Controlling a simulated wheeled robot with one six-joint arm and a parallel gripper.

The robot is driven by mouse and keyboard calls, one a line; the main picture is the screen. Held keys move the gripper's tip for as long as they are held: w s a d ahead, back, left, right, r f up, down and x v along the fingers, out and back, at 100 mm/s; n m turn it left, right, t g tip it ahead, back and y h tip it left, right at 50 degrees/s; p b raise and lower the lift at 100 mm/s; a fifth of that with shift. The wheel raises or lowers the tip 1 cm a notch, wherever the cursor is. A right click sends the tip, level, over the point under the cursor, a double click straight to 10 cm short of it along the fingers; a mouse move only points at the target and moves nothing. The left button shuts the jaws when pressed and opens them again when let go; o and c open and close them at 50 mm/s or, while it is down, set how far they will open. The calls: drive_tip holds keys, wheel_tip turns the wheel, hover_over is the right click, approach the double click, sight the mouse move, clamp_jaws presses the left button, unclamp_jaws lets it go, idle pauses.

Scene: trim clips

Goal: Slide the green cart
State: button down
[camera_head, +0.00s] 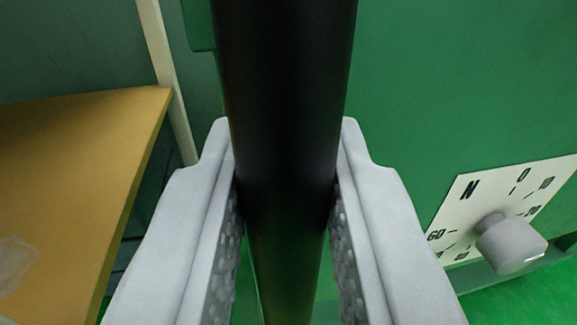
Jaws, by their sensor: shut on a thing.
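The green cart (450,85) fills the right side of the camera_head view with a flat green panel. A thick black bar (285,90) runs from the top of the view down through the middle, in front of the green panel. My gripper (288,165) has its two pale grey fingers on either side of the black bar and is shut on it. The ends of the bar and how it joins the cart are not visible.
A white dial plate with a grey knob (510,245) is on the right. A yellow-brown tabletop (80,160) lies at the left, with a pale post (165,75) beside it. Green floor shows at the bottom right.

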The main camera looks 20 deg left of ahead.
drive_tip(key=shift+s+a, duration=0.35)
drive_tip(key=shift+a, duration=0.3)
drive_tip(key=shift+s+a, duration=0.35)
drive_tip(key=shift+a, duration=0.3)
drive_tip(key=c, duration=1.5)
unclamp_jaws()
drive_tip(key=shift+a, duration=0.1)
drive_tip(key=shift+c, duration=0.2)
drive_tip(key=shift+o, duration=1)
drive_tip(key=shift+s+a, duration=0.1)
drive_tip(key=shift+a, duration=0.05)
drive_tip(key=v, duration=1.7)
drive_tip(key=shift+s, duration=0.2)
